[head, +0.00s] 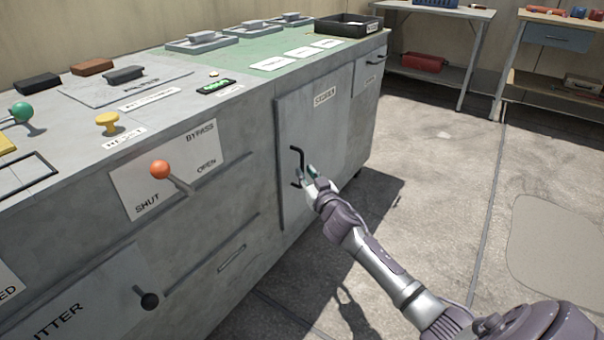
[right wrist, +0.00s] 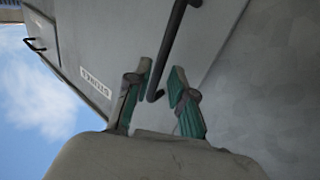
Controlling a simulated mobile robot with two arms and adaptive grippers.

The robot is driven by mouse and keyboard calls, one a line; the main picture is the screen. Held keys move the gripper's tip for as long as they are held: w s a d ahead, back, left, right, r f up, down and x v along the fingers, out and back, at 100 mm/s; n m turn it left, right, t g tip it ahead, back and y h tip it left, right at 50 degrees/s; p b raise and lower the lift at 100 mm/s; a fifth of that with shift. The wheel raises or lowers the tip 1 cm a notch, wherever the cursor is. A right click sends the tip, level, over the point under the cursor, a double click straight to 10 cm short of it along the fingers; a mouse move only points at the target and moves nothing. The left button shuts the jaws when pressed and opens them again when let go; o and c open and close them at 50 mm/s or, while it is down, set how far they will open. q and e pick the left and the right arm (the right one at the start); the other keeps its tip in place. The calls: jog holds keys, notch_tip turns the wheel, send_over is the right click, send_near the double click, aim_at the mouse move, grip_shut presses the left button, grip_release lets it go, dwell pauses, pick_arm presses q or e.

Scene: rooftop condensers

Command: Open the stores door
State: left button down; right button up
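The stores door (head: 318,140) is a grey panel on the front of the cabinet, with a label plate near its top. It sits flush and looks closed. Its black bar handle (head: 298,165) stands upright near the door's left edge. My right gripper (head: 308,176) is at the handle's lower part. In the right wrist view the open green-padded fingers (right wrist: 160,84) stand on either side of the lower end of the handle (right wrist: 171,55), with a gap showing. The door's label (right wrist: 96,82) also shows there. My left gripper is not in view.
The grey cabinet (head: 215,235) carries an orange-knobbed lever (head: 161,170), a black knob (head: 148,300) and a drawer (head: 370,65) right of the door. A black tray (head: 347,26) sits on top. Open concrete floor (head: 440,170) lies to the right, with workbenches behind.

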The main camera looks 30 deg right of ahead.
aim_at(303, 168)
jog(key=shift+w+d+b, duration=0.2)
jog(key=shift+w+b, duration=0.05)
jog(key=shift+w, duration=0.65)
jog(key=shift+w+d+b, duration=0.2)
jog(key=shift+w, duration=0.65)
grip_shut()
